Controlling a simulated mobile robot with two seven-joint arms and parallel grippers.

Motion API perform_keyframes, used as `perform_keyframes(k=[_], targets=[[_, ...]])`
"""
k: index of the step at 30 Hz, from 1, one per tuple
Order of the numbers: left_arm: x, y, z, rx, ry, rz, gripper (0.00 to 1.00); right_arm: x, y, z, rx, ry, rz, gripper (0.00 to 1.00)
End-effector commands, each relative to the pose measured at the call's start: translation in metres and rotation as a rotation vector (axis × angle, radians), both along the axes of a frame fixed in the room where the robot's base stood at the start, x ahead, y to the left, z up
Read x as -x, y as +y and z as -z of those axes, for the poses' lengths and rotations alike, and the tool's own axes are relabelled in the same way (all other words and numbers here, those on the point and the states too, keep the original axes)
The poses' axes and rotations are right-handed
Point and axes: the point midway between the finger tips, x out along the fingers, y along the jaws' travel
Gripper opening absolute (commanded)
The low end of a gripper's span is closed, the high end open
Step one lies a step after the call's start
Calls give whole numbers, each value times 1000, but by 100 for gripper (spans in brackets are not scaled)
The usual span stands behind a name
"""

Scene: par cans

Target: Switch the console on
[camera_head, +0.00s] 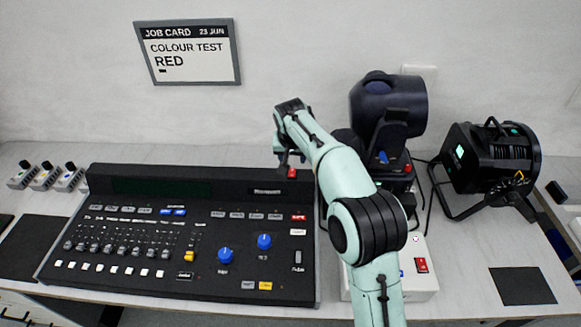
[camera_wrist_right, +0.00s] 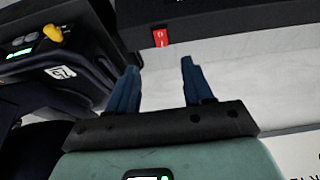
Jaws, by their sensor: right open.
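The black lighting console (camera_head: 140,225) lies on the bench with its sliders, blue knobs and buttons facing up. Its wide screen (camera_head: 160,187) is dark. A red switch (camera_head: 292,172) shows at the console's back edge, near its right end. It also shows in the right wrist view (camera_wrist_right: 160,37), on the black rear face. My right gripper (camera_wrist_right: 160,68) is open and empty, with its two blue fingers apart and the switch beyond them, between their lines. In the head view the right hand is behind the console; its fingertips are hard to make out. My left gripper is out of view.
A black moving-head lamp (camera_head: 388,105) and a par can (camera_head: 490,155) stand at right. A white box (camera_head: 420,285) with a red switch sits right of the console. Several small boxes (camera_head: 45,176) stand at left. A job card (camera_head: 188,52) reading RED hangs on the wall.

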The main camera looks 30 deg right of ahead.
Motion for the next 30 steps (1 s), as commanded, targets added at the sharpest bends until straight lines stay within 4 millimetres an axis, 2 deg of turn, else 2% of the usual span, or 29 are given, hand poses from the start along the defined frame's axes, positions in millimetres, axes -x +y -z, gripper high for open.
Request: perform_keyframes(k=[1,9,15,21,28,29,30], targets=[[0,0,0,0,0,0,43,-3,-3,12,2,6,1,51],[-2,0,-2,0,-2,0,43,-22,-14,64,1,5,0,51],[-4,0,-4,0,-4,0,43,-32,-20,89,1,2,1,51],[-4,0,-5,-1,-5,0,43,-35,-21,98,1,-1,0,51],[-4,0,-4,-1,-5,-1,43,-35,-21,98,1,-1,0,51],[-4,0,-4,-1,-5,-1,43,-35,-21,98,0,0,0,45],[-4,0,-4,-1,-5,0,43,-35,-21,98,0,0,0,32]])
